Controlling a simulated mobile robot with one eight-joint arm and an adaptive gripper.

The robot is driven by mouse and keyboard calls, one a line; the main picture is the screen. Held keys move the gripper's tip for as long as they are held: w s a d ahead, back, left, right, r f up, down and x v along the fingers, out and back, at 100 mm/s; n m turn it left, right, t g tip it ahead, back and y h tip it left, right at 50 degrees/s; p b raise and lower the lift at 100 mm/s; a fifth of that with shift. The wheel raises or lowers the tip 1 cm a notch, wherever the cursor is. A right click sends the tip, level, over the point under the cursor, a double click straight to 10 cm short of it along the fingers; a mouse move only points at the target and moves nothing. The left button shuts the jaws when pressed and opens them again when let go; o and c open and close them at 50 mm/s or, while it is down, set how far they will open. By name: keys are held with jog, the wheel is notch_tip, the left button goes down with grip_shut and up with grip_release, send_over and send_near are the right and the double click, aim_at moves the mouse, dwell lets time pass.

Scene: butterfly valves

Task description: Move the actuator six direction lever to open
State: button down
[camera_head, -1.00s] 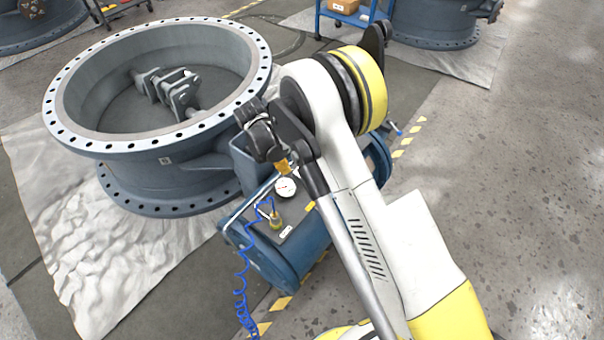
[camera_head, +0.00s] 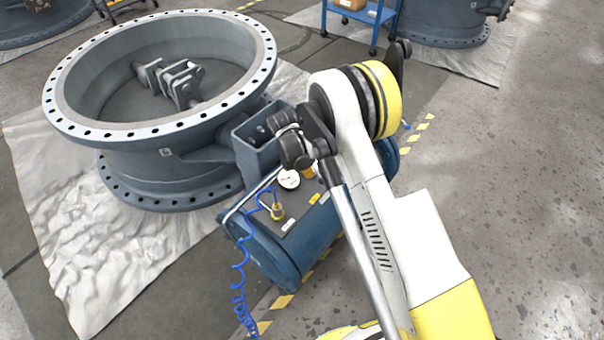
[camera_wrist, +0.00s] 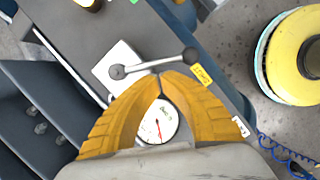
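The direction lever (camera_wrist: 155,65) is a grey metal rod with a dark round knob at its right end, on a pale square plate (camera_wrist: 118,62) in the wrist view. My gripper (camera_wrist: 160,77) has orange-yellow fingers whose tips meet just below the middle of the rod, with no object visible between them. I cannot tell whether the tips touch the rod. In the head view my gripper (camera_head: 308,172) is mostly hidden behind my wrist, over the blue actuator (camera_head: 268,252). The lever is hidden there.
A round gauge (camera_wrist: 158,122) shows between my fingers. A yellow label (camera_wrist: 202,75) lies beside the knob. A blue coiled hose (camera_head: 240,290) hangs from the actuator's panel. The large grey valve ring (camera_head: 160,165) stands at left; open floor (camera_head: 520,200) is at right.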

jog(key=shift+d+n+t, duration=0.3)
jog(key=shift+d+n, duration=0.5)
jog(key=shift+n, duration=0.4)
jog(key=shift+w+d+n+y, duration=0.1)
jog(key=shift+d+n+y, duration=0.25)
jog(key=shift+n, duration=0.25)
jog(key=d+n, duration=0.1)
jog(key=n, duration=0.1)
jog(key=w+d+n+t, duration=0.1)
jog(key=shift+n+y, duration=0.35)
jog(key=shift+n, duration=0.05)
jog(key=shift+w+d, duration=0.3)
jog(key=shift+d, duration=0.1)
jog(key=shift+w+d, duration=0.2)
dwell(1.3)
